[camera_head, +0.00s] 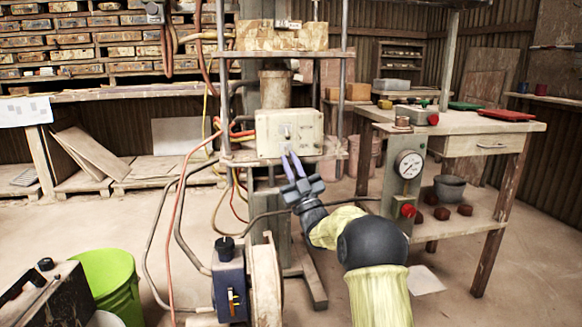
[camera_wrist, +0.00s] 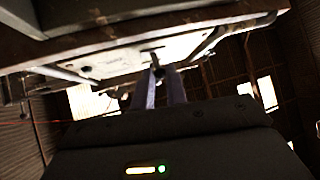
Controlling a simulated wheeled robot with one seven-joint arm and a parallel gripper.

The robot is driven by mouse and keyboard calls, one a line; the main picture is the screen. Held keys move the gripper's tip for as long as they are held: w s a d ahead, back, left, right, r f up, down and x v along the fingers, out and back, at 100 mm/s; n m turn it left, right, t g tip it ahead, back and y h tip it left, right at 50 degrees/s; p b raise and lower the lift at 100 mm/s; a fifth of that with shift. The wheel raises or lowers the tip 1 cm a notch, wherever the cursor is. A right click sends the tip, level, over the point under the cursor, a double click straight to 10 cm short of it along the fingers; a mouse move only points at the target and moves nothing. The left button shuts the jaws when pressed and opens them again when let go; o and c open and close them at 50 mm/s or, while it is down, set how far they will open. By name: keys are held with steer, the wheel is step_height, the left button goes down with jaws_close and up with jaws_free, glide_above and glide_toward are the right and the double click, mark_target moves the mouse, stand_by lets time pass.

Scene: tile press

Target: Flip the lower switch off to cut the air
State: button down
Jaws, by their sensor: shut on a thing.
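A cream control box (camera_head: 268,136) sits on the press frame in the middle of the head view. Small switches show on its front. My gripper (camera_head: 289,154) reaches up to the lower part of this front, with its two purple-grey fingers close together. In the wrist view, my gripper (camera_wrist: 160,72) has its fingertips on a small dark lever at the box's pale face (camera_wrist: 115,62). I take this lever to be the lower switch. The fingertips mostly hide it, so I cannot tell its position.
A workbench (camera_head: 470,126) with a pressure gauge (camera_head: 408,164) and a red knob stands to the right. Hoses and cables hang left of the box. A blue unit with a wheel (camera_head: 229,280) and a green bucket (camera_head: 108,285) stand at the lower left.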

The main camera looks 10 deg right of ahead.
steer(key=shift+f, duration=0.15)
steer(key=c, duration=1.4)
jaws_free()
steer(key=p+v, duration=0.2)
steer(key=v, duration=1.5)
steer(key=shift+s, duration=0.2)
